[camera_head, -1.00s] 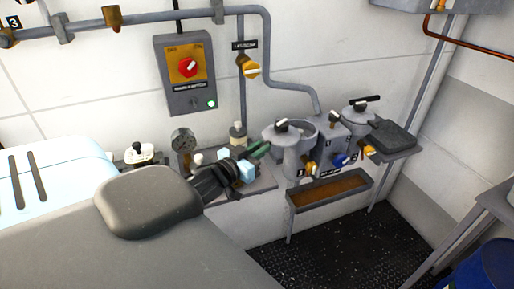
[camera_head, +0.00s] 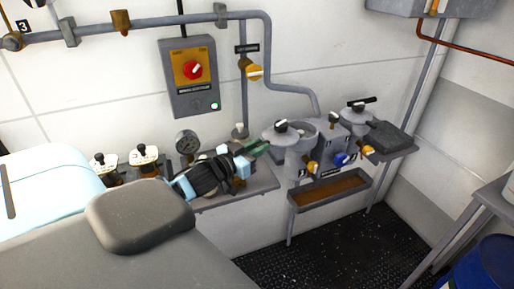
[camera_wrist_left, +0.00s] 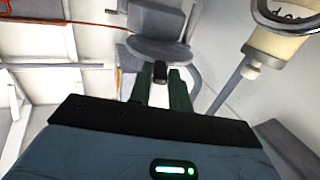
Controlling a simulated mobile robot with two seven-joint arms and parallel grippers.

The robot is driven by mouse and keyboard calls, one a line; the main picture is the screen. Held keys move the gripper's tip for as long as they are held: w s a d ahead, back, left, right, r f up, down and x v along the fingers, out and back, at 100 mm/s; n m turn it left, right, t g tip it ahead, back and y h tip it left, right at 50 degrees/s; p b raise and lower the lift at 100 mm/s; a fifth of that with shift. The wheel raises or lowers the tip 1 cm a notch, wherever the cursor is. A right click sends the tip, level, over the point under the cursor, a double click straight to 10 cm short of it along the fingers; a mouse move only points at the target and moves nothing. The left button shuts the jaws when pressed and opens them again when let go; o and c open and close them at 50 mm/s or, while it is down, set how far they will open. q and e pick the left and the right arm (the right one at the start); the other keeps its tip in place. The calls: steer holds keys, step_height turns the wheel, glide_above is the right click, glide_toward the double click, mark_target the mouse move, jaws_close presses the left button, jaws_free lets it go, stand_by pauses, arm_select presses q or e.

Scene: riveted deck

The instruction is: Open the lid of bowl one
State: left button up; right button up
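Bowl one (camera_head: 298,162) is a grey pot with a "1" label on the wall-side bench. Its grey lid (camera_head: 270,138), with a dark knob on top, sits off to the left, and part of the round rim shows beside it. My left gripper (camera_head: 259,147) points its green fingers right, close to the lid's left edge. In the left wrist view the fingers (camera_wrist_left: 160,92) stand apart, with a small dark block between or just beyond them, and a grey round part (camera_wrist_left: 160,50) ahead. I cannot tell whether they touch. My right gripper is out of view.
A second lidded pot (camera_head: 357,118) stands to the right, with yellow and blue valves between. A rust-coloured trough (camera_head: 330,190) hangs below. A gauge (camera_head: 187,142) is near my left arm. A switch box (camera_head: 191,75) is on the wall. Dark floor lies clear in front.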

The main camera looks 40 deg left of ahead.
arm_select(q)
steer(key=o, duration=0.3)
steer(key=shift+s+a, duration=0.15)
steer(key=shift+s, duration=1.8)
steer(key=shift+s+a, duration=0.1)
steer(key=shift+s, duration=1.85)
